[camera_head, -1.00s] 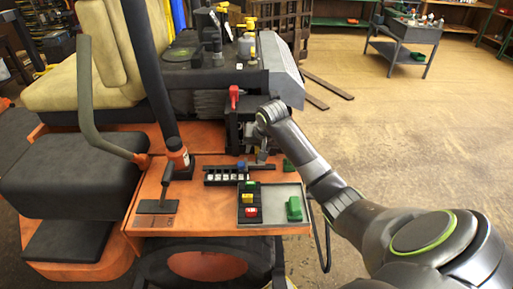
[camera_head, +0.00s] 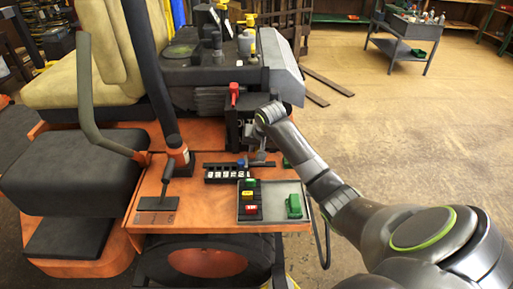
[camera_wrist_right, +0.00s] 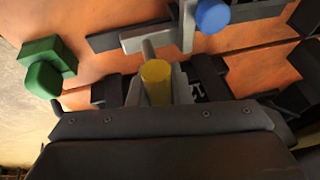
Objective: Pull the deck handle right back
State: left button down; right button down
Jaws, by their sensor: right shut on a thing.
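My right gripper (camera_head: 258,158) is low over the orange side deck of the mower, at the lever plate. In the right wrist view its grey fingers (camera_wrist_right: 160,92) are shut on a yellow-knobbed handle (camera_wrist_right: 156,80), which I take to be the deck handle. In the head view that handle is hidden by my gripper. A handle with a blue knob (camera_wrist_right: 212,15) stands beside it; the blue knob (camera_head: 241,163) also shows in the head view, just left of my gripper. My left gripper is not in view.
A dark slotted plate with white labels (camera_head: 228,174) lies in front of the handles. A grey tray (camera_head: 273,212) holds green, yellow and red blocks. A red knob (camera_head: 234,88) stands behind. A green block (camera_wrist_right: 45,65) is near my gripper. Open floor lies to the right.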

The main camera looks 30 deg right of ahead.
jog(key=s+d, duration=0.2)
jog(key=d, duration=0.1)
jog(key=shift+d, duration=0.1)
jog(key=shift+s+d, duration=0.15)
jog(key=shift+d, duration=0.25)
jog(key=shift+a, duration=0.1)
jog(key=c, duration=1.6)
grip_release()
jog(key=shift+c, duration=0.2)
jog(key=o, duration=0.3)
jog(key=shift+s+d, duration=0.15)
jog(key=shift+d, duration=0.1)
jog(key=shift+a, duration=0.15)
